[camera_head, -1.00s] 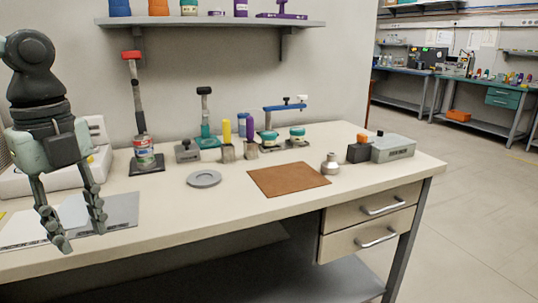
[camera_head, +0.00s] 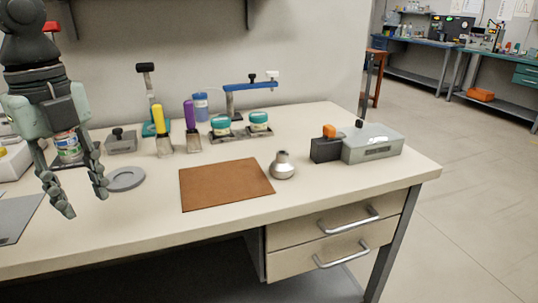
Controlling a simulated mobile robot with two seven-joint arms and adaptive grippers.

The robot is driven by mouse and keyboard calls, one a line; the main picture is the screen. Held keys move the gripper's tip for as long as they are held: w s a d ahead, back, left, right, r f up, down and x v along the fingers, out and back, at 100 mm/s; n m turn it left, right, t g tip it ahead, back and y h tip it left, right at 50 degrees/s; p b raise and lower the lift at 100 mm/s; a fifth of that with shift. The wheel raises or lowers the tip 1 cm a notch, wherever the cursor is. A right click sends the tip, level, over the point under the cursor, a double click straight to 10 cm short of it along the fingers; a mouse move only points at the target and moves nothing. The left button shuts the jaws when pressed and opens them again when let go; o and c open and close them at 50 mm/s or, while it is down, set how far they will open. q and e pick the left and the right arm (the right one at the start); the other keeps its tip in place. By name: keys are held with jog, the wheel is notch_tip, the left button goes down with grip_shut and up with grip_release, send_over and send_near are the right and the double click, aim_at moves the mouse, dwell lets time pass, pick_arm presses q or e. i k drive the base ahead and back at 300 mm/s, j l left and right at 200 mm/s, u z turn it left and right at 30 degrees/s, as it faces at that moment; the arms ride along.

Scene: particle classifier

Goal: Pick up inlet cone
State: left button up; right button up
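The inlet cone, which I take to be the small silver metal piece (camera_head: 283,166) with a wide round body and a narrow neck, stands upright on the workbench (camera_head: 225,222), just right of the brown mat. My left gripper (camera_head: 88,205) hangs fingers-down at the left of the view, with its two fingers spread apart and nothing between them. It is well to the left of the cone, beside the grey round disc (camera_head: 125,179). My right gripper is not in view.
The brown mat (camera_head: 226,184) lies flat mid-bench. A grey box (camera_head: 372,144) and a black block with an orange top (camera_head: 326,150) stand right of the cone. Yellow (camera_head: 158,119) and purple (camera_head: 190,114) handled tools and teal-lidded jars (camera_head: 221,125) stand behind. Bench front is clear.

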aim_at(281, 167)
jog(key=i+l, duration=0.2)
jog(key=l, duration=0.15)
jog(key=i+l+u, duration=0.1)
jog(key=l, duration=0.25)
jog(key=i+l, duration=0.45)
jog(key=l, duration=0.3)
jog(key=i+l+u, duration=0.1)
jog(key=l, duration=0.25)
jog(key=i, duration=0.05)
